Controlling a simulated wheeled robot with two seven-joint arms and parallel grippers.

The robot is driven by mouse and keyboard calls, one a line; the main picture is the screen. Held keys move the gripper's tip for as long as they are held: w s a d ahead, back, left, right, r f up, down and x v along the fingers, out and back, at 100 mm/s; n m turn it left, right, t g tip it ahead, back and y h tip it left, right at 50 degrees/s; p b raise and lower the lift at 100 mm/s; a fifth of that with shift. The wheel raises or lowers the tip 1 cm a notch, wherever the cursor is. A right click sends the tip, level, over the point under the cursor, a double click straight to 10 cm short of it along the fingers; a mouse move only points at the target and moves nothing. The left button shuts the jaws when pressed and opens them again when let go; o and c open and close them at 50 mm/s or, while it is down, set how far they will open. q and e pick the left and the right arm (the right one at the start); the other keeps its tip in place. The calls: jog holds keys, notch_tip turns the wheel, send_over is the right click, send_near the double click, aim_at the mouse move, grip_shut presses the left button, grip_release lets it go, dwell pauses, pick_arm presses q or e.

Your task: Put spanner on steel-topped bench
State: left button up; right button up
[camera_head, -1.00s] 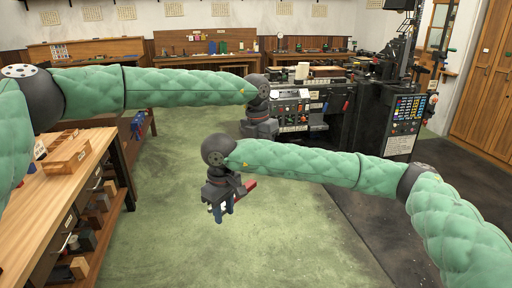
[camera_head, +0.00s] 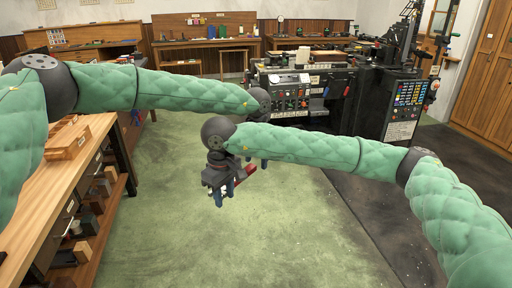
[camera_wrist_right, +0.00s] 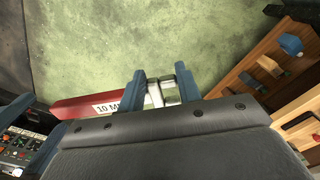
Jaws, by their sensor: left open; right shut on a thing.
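My right gripper (camera_head: 221,190) is in mid-air over the green floor, its blue fingers pointing down. In the right wrist view the right gripper (camera_wrist_right: 161,82) is shut on the spanner (camera_wrist_right: 85,106), which has a red handle with a white label reading "10 M" and a silver metal part between the fingers. The spanner's red end (camera_head: 246,170) sticks out to the right in the head view. My left gripper (camera_head: 264,162) is open and mostly hidden behind my right arm. I cannot tell which bench has a steel top.
A wooden bench (camera_head: 35,215) with trays and shelves runs along the left. Benches stand at the back wall, one with small items (camera_head: 205,43) and one (camera_head: 310,40) to its right. The dark casting machine (camera_head: 345,100) stands at the right rear. The green floor between is clear.

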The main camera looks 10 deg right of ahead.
pick_arm(q)
jog(key=shift+f, duration=1.05)
jog(key=shift+c, duration=0.4)
grip_shut()
pick_arm(e)
jog(key=o, duration=1.1)
jog(key=shift+o, duration=0.2)
